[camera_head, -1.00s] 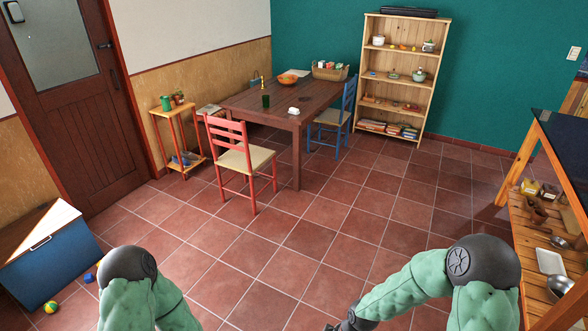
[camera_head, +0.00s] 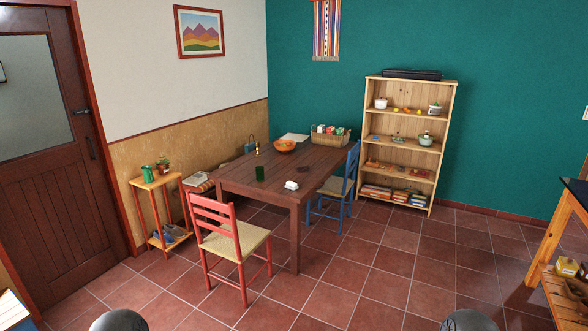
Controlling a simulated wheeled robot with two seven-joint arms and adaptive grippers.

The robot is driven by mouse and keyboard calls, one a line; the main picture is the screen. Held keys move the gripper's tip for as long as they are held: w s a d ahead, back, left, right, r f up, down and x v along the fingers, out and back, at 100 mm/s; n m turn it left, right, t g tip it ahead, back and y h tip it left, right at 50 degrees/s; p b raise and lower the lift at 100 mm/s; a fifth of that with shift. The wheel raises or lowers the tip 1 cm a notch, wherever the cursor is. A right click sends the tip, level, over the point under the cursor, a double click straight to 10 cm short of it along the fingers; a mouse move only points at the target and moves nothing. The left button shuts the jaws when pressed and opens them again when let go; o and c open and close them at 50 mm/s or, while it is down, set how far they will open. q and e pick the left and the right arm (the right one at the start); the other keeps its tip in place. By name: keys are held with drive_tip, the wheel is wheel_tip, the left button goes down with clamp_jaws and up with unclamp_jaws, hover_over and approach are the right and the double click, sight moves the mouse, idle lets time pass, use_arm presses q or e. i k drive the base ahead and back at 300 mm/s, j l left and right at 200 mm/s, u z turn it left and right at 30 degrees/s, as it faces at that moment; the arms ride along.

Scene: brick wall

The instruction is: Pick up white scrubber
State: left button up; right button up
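A small white object (camera_head: 291,186) lies on the front right part of the dark wooden table (camera_head: 245,184). It has the colour of a white scrubber, but it is too small to tell for sure. Nothing touches it from my side, and it is well ahead of me across the floor. Only the rounded tops of my two arms show at the bottom edge. Both my grippers are out of view.
A red chair (camera_head: 240,241) stands at the table's front left and a blue chair (camera_head: 347,186) at its right. Tiled floor (camera_head: 385,285) is clear in front.

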sight(292, 185)
drive_tip(key=i, duration=2.25)
